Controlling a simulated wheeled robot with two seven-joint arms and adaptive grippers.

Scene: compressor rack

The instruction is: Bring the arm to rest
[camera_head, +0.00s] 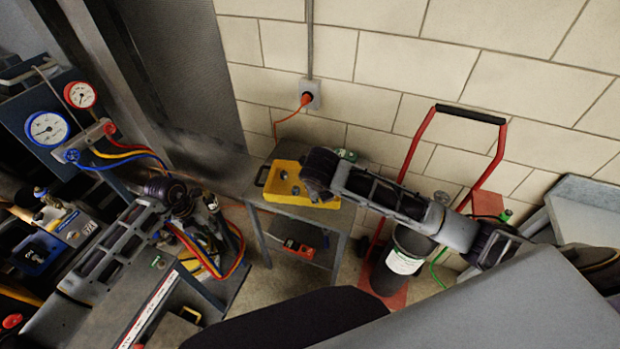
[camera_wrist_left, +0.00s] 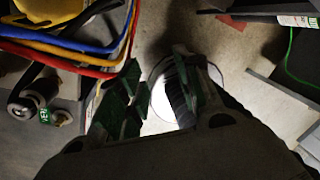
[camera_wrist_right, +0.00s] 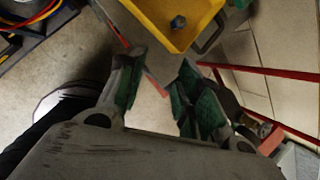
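My left arm (camera_head: 110,245) comes in from the left and bends down beside the hoses of the gauge set. In the left wrist view, my left gripper (camera_wrist_left: 158,85) has its green-padded fingers apart with nothing held between them. My right arm (camera_head: 385,195) reaches in from the right, its wrist end in front of the yellow tray. That wrist hides the right gripper in the head view. In the right wrist view, my right gripper (camera_wrist_right: 160,78) has its fingers spread and empty, with the yellow tray (camera_wrist_right: 168,22) beyond the fingertips.
Red, blue and yellow hoses (camera_wrist_left: 60,42) run close to the left gripper. A small grey table (camera_head: 335,215) bears the yellow tray. A gas cylinder (camera_head: 390,275) stands on a red hand truck (camera_head: 418,145) behind my right arm. Gauges (camera_head: 47,129) are at the far left.

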